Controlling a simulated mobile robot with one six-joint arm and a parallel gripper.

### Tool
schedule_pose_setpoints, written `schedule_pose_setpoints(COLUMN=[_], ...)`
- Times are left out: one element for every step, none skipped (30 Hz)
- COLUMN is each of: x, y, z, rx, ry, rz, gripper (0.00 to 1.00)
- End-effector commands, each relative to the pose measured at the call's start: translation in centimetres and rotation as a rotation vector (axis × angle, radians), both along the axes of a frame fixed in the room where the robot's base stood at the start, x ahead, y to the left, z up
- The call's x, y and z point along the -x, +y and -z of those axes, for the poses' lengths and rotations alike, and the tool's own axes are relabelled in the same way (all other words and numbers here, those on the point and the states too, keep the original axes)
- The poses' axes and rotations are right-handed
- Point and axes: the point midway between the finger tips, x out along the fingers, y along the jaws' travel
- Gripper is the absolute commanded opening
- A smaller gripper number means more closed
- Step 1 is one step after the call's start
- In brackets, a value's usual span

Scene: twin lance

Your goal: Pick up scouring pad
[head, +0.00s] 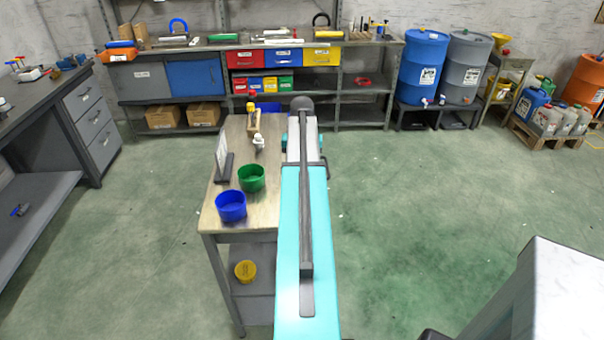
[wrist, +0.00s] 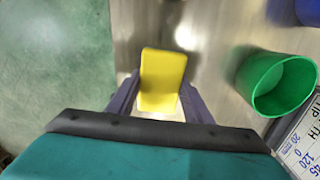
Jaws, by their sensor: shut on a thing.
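The scouring pad shows in the wrist view as a yellow block (wrist: 162,72) standing up between the two dark fingers. My gripper (wrist: 160,88) is shut on it, one finger at each side. The pad is over the wooden table top; I cannot tell whether it still touches it. In the head view my arm hides the gripper and the pad.
The narrow table (head: 262,205) carries a green bowl (head: 251,178), a blue bowl (head: 231,206) and an upright sign (head: 222,158). The green bowl (wrist: 282,88) is right of the pad in the wrist view. A yellow container (head: 245,271) sits on the lower shelf. Open floor lies right.

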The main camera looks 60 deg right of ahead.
Motion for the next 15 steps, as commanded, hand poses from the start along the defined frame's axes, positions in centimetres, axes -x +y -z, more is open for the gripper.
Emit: schedule_pose_setpoints(x=[0.0,0.0,0.0,0.0,0.0,0.0,0.0,0.0,0.0,0.0,0.0,-0.1,-0.1,-0.1,-0.1], y=[0.0,0.0,0.0,-0.1,-0.1,-0.1,-0.1,-0.1,-0.1,-0.1,-0.1,-0.1,-0.1,-0.1,-0.1], z=[-0.1,-0.2,-0.4,-0.5,-0.7,-1.0,-1.2,-1.5,-1.9,-2.2,-2.5,-3.0,-3.4,-3.8,-4.3], rx=[0.000,0.001,0.001,0.001,0.001,0.002,0.002,0.002,0.002,0.002,0.002,0.003,0.003,0.002,0.003], ry=[0.000,0.000,0.000,0.000,0.000,-0.001,-0.001,-0.001,-0.001,-0.001,-0.001,-0.001,-0.001,-0.001,-0.001], rz=[0.000,0.000,0.000,0.000,0.000,0.000,0.000,0.000,0.000,0.000,0.000,0.000,0.000,0.000,0.000], gripper=[0.25,0.25,0.25,0.25,0.25,0.25,0.25,0.25,0.25,0.25,0.25,0.25,0.25,0.25,0.25])
